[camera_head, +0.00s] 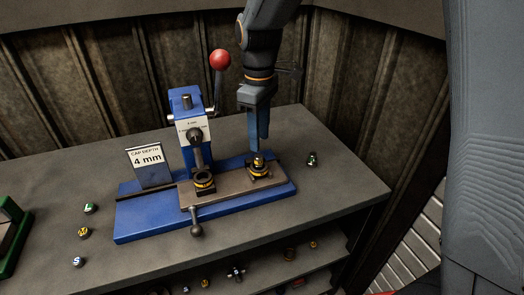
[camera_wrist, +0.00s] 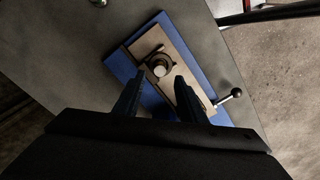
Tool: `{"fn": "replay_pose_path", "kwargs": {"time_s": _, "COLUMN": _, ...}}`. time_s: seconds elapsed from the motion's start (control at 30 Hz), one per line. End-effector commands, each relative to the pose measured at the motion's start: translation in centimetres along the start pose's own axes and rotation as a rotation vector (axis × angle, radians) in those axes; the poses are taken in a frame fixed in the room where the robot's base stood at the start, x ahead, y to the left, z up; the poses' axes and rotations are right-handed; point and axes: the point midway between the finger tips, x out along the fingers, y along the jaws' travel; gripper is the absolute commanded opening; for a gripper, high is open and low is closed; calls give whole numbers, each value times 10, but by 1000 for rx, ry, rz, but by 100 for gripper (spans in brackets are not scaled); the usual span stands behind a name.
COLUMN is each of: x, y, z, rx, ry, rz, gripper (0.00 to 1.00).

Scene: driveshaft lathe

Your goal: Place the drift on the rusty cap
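My gripper (camera_head: 260,140) points down just above the right fixture (camera_head: 260,174) of the blue press. In the wrist view my gripper (camera_wrist: 158,80) is open, with nothing between its fingers. A small dark, brassy piece (camera_head: 259,160) stands upright in the right fixture, below my fingertips. In the wrist view its round pale top (camera_wrist: 160,70) shows just beyond the fingertips. It may be the drift, but I cannot tell its marking. I cannot make out a rusty cap under it. The left fixture (camera_head: 203,183), a dark and yellow ring, sits under the press ram.
A press (camera_head: 187,105) with a red-knobbed lever (camera_head: 220,60) stands left of my gripper. A 4 mm sign (camera_head: 147,158) stands further left. Lettered pieces L (camera_head: 89,208), M (camera_head: 83,232) and S (camera_head: 77,262) lie on the bench. A green-marked piece (camera_head: 312,159) lies right.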

Motion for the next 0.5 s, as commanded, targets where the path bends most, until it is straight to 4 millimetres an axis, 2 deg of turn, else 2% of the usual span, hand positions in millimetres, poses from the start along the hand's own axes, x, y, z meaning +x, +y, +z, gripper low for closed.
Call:
{"fn": "replay_pose_path", "kwargs": {"time_s": 0.1, "x": -21, "y": 0, "z": 0, "rx": 0, "ry": 2, "rz": 2, "gripper": 37}}
{"fn": "replay_pose_path", "kwargs": {"time_s": 0.2, "x": -34, "y": 0, "z": 0, "rx": 0, "ry": 2, "rz": 1, "gripper": 37}}
{"fn": "replay_pose_path", "kwargs": {"time_s": 0.4, "x": -46, "y": 0, "z": 0, "rx": 0, "ry": 0, "rz": 0, "gripper": 37}}
{"fn": "replay_pose_path", "kwargs": {"time_s": 0.5, "x": -44, "y": 0, "z": 5, "rx": 22, "ry": 0, "rz": 0, "gripper": 37}}
